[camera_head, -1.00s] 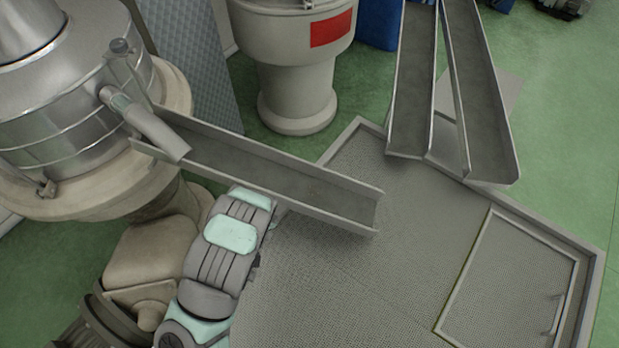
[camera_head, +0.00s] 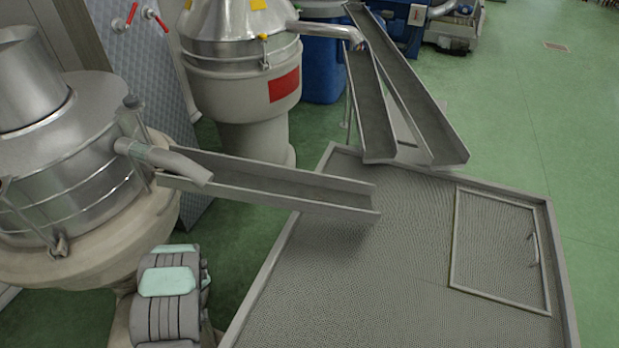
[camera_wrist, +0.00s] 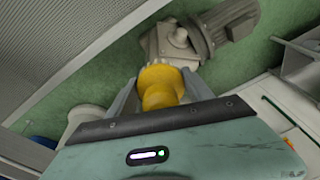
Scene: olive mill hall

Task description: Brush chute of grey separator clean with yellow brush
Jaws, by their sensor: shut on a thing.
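The steel-grey separator (camera_head: 70,165) stands at the left in the head view. Its spout (camera_head: 165,160) ends over the upper end of a straight grey chute (camera_head: 270,185). The chute slopes down to the right and its lower end hangs over the perforated tray top. In the wrist view my gripper (camera_wrist: 160,76) is shut on the yellow brush (camera_wrist: 162,90). A round yellow part shows between the fingers; bristles cannot be seen. In the head view my gripper is hidden; only my arm shows at the lower left. No contact between brush and chute can be seen.
A second separator (camera_head: 240,100) with a red patch stands behind. Two long chutes (camera_head: 372,110) (camera_head: 425,110) slope onto the far edge of the tray (camera_head: 400,250). A hatch (camera_head: 495,250) lies at its right. A grey motor (camera_wrist: 225,18) shows in the wrist view. Green floor is clear at right.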

